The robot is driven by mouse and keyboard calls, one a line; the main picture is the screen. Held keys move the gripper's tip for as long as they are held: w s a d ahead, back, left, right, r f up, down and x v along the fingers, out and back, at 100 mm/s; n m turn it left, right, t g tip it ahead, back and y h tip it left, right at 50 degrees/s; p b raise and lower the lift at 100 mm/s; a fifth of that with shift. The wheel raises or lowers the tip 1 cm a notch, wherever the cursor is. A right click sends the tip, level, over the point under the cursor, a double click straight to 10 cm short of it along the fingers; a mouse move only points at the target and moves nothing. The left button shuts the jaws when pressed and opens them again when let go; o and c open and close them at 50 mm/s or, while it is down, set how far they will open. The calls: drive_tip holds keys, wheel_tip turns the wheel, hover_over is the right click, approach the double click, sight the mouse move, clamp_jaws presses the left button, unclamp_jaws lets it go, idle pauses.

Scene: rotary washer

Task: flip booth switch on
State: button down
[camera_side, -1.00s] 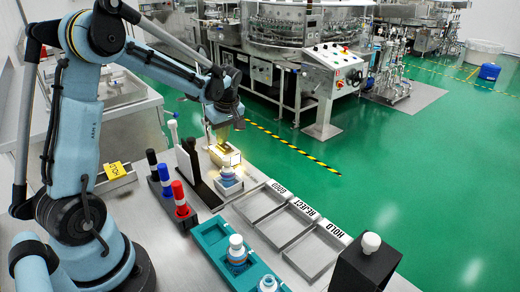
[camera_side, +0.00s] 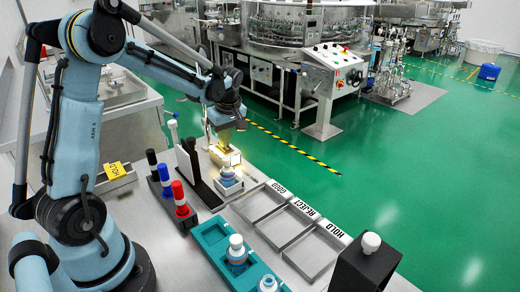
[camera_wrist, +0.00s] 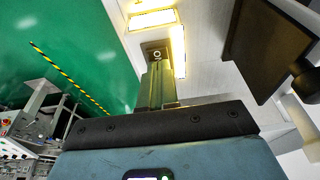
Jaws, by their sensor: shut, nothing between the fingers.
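The small inspection booth stands on the bench in the side view, with a black panel (camera_side: 187,166) and a brightly lit part (camera_side: 228,158). In the wrist view its light strips (camera_wrist: 153,20) glow yellow-white. A small dark square with a pale ring (camera_wrist: 157,54), which looks like the switch, sits between them. My gripper (camera_wrist: 158,72) is shut and empty, its fingertips just below that square in the picture. I cannot tell whether they touch it. In the side view my gripper (camera_side: 226,138) is over the lit part. The switch's position is unclear.
A white-capped bottle (camera_side: 228,177) stands at the booth. Black, blue and red markers (camera_side: 180,198) stand left of it. Trays labelled GOOD, REJECT and HOLD (camera_side: 313,214) lie right. A teal rack (camera_side: 212,240) holds bottles in front. A dark block with a white knob (camera_side: 366,262) stands front right.

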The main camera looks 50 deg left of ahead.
drive_tip(key=shift+d+r, duration=0.1)
idle(0.3)
drive_tip(key=d+v, duration=0.2)
drive_tip(key=v, duration=1.1)
drive_tip(key=shift+d, duration=0.25)
drive_tip(key=s+d+f+m+t+h, duration=0.1)
drive_tip(key=s+d+f+m+t, duration=0.1)
drive_tip(key=s+d+m, duration=0.3)
drive_tip(key=s+d+f+m+t+h, duration=0.1)
drive_tip(key=s+d+f+m+t, duration=0.2)
drive_tip(key=d+m, duration=0.6)
drive_tip(key=s+m+t, duration=0.2)
drive_tip(key=m, duration=0.2)
drive_tip(key=shift+s+f+h, duration=0.15)
drive_tip(key=shift+h, duration=0.25)
